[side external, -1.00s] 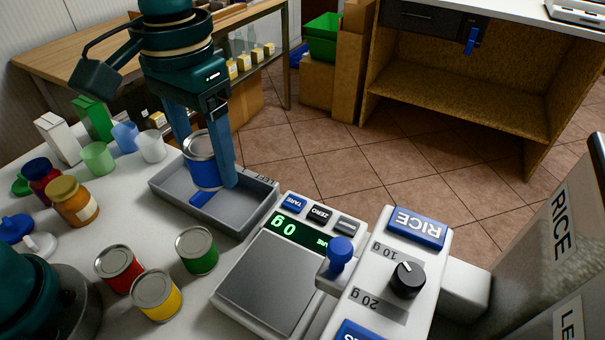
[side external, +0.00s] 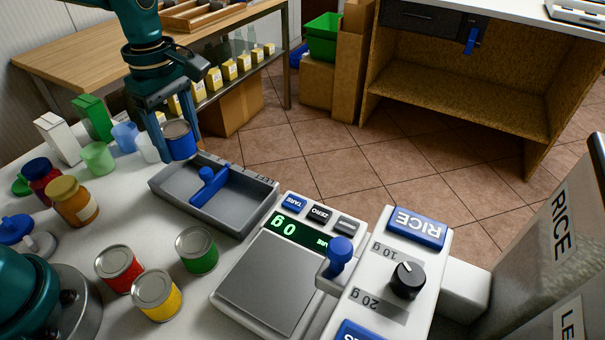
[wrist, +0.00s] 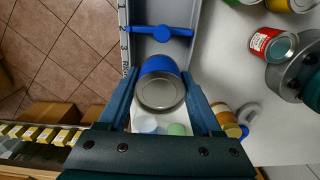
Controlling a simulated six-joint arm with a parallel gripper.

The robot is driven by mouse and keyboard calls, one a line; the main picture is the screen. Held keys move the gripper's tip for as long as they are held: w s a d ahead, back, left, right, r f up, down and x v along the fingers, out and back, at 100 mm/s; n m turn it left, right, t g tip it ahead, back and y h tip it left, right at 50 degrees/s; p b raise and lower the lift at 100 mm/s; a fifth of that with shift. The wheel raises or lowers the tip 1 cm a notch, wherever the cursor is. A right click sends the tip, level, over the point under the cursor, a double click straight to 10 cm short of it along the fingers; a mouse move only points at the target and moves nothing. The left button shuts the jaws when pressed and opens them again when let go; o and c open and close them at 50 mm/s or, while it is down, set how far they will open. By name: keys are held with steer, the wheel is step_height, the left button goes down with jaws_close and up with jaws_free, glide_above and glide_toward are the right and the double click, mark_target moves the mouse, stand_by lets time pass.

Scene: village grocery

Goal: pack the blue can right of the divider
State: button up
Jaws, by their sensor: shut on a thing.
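The blue can (side external: 180,139) has a silver lid and is held upright or nearly so between the fingers of my gripper (side external: 178,152). It is above the far-left end of the grey tray (side external: 240,217) in the side view. In the wrist view the can (wrist: 160,68) sits between the two fingers of my gripper (wrist: 160,74), by the tray's near end. The blue divider (side external: 208,186), with a raised knob, stands across the tray; it also shows in the wrist view (wrist: 160,32). No other item is visible in the tray. The can's height above the tray is hard to tell.
Red (side external: 119,269), yellow (side external: 157,295) and green (side external: 197,250) cans stand in front of the tray. Cups (side external: 98,158), jars (side external: 73,202) and cartons (side external: 58,139) stand on the left. A scale (side external: 268,285) reading 0 g adjoins the tray on the right.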

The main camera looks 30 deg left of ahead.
mark_target(192, 185)
steer(key=shift+a+f, duration=0.25)
steer(key=shift+a, duration=0.2)
steer(key=shift+f, duration=3.35)
steer(key=shift+f, duration=0.45)
steer(key=o, duration=1.6)
steer(key=shift+c, duration=0.2)
steer(key=shift+r, duration=4.05)
